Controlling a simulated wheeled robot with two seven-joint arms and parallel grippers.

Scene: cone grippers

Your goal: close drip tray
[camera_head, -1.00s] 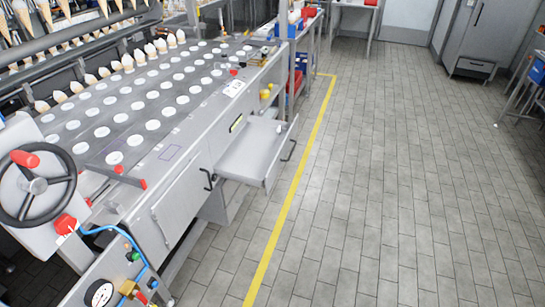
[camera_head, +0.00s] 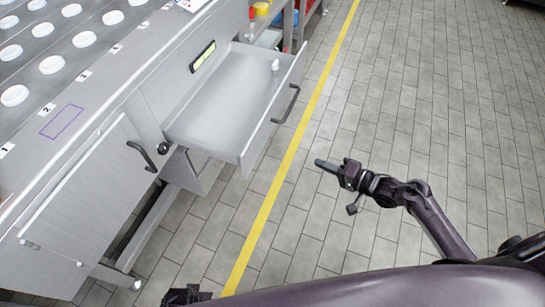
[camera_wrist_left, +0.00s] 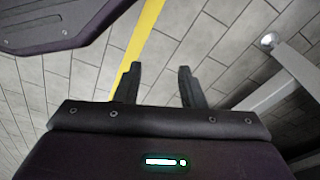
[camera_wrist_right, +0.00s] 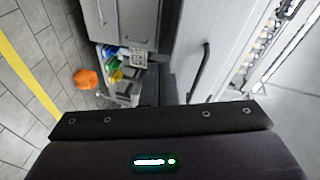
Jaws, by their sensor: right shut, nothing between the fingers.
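The drip tray (camera_head: 222,104) is a shallow grey metal drawer. It sticks out of the machine's side, open, with a dark bar handle (camera_head: 286,104) on its front. A small white object (camera_head: 275,65) stands in its far corner. My right gripper (camera_head: 322,164) is shut and empty, to the right of the tray front and apart from it. Its fingers also show in the right wrist view (camera_wrist_right: 158,88), near a grey panel with a dark handle (camera_wrist_right: 200,72). My left gripper shows only partly at the bottom edge; in the left wrist view it (camera_wrist_left: 160,84) is open and empty over the floor.
A closed cabinet door with a handle (camera_head: 142,157) is left of the tray. A yellow floor line (camera_head: 283,175) runs past the tray front. The tiled floor to the right is clear. An orange object (camera_wrist_right: 86,78) shows in the right wrist view.

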